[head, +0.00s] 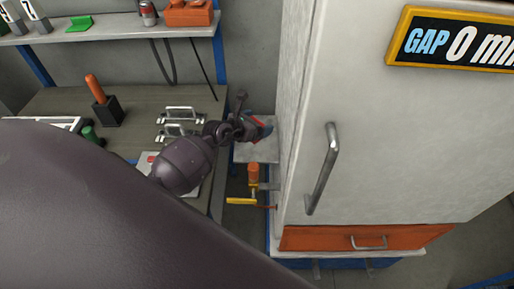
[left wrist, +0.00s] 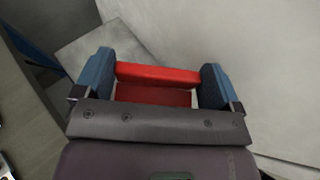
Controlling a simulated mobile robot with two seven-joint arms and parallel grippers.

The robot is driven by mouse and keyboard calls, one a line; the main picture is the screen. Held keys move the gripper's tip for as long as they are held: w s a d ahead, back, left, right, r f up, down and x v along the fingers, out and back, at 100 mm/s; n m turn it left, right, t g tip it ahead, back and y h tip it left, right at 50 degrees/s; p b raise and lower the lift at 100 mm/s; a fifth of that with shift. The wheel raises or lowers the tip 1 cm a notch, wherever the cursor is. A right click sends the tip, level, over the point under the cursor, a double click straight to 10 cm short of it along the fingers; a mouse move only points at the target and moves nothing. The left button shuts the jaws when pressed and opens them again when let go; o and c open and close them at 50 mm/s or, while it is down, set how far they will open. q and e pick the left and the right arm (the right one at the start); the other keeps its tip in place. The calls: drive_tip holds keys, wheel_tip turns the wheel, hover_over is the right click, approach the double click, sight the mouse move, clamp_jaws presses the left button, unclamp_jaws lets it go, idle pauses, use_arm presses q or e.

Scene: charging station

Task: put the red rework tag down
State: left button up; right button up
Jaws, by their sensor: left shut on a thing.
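The red rework tag (left wrist: 157,76) shows in the left wrist view as a flat red block between two blue fingertips. My left gripper (left wrist: 157,84) is shut on it, with one finger at each end. In the head view my left gripper (head: 259,127) is small and partly hidden by my own wrist, with a little red showing at its fingers. It is over a pale grey plate (head: 262,152) between the workbench and the white cabinet. I cannot tell how high the tag is above the plate. My right gripper is not in view.
The white cabinet (head: 390,150) with a bar handle (head: 323,170) stands close on the right. The workbench (head: 135,108) on the left holds a black holder (head: 108,112) and metal handles (head: 182,113). An orange and yellow fitting (head: 252,183) is just below the plate.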

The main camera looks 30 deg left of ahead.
use_arm(q)
drive_tip(key=b, duration=0.3)
hover_over(257, 154)
wheel_tip(257, 154, down, 7)
drive_tip(key=shift+f, duration=0.15)
drive_tip(key=shift+w+f, duration=0.1)
drive_tip(key=shift+f, duration=0.9)
wheel_tip(257, 154, down, 4)
drive_tip(key=b, duration=0.2)
drive_tip(key=shift+r+b, duration=0.15)
drive_tip(key=shift+b, duration=0.15)
drive_tip(key=shift+r, duration=0.15)
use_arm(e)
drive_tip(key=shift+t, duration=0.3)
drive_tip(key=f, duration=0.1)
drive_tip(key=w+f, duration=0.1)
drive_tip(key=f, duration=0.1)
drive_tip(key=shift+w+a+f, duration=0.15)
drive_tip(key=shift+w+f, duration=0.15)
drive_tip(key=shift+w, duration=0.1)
use_arm(q)
drive_tip(key=o, duration=0.6)
drive_tip(key=shift+c, duration=0.2)
drive_tip(key=shift+o, duration=0.3)
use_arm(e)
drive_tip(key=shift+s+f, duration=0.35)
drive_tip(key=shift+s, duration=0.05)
